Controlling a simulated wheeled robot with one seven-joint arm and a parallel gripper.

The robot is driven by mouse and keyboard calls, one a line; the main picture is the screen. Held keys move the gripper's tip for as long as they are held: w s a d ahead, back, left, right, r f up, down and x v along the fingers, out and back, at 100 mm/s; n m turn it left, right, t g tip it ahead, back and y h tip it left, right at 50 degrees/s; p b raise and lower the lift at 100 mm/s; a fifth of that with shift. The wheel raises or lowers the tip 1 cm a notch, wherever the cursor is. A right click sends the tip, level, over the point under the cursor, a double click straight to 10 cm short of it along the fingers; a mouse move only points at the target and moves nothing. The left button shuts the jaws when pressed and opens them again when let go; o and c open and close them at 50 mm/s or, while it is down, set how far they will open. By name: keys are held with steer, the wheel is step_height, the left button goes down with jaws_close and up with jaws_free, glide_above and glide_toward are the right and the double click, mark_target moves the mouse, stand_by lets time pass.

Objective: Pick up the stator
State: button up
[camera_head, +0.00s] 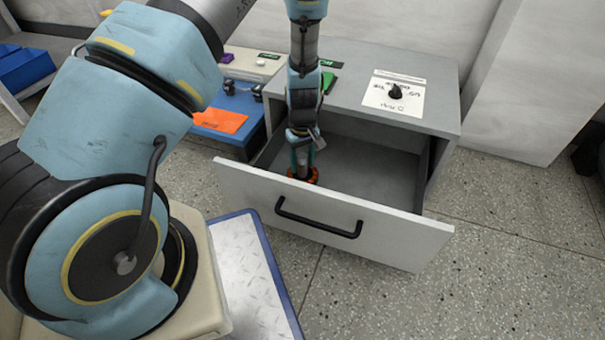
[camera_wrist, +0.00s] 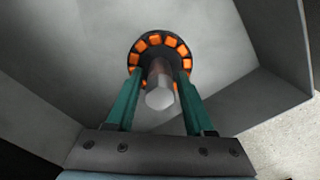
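The stator is a dark ring with orange windings and a grey central shaft. It lies in the open drawer, at the drawer's left end in the head view (camera_head: 314,177), partly hidden by my gripper. It also shows in the wrist view (camera_wrist: 152,41), shaft pointing toward the camera. My gripper (camera_head: 302,170) reaches down into the drawer over the stator. In the wrist view its two green fingers (camera_wrist: 159,75) stand on either side of the shaft, with gaps seen between fingers and shaft. The fingertips overlap the ring in the picture; whether they touch it I cannot tell.
The grey drawer (camera_head: 390,235) is pulled out of a cabinet (camera_head: 350,105) with a black knob on top. Its walls stand close around my gripper; the drawer floor to the right is empty.

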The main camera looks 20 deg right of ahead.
jaws_close()
steer(key=shift+r, duration=0.1)
stand_by(0.5)
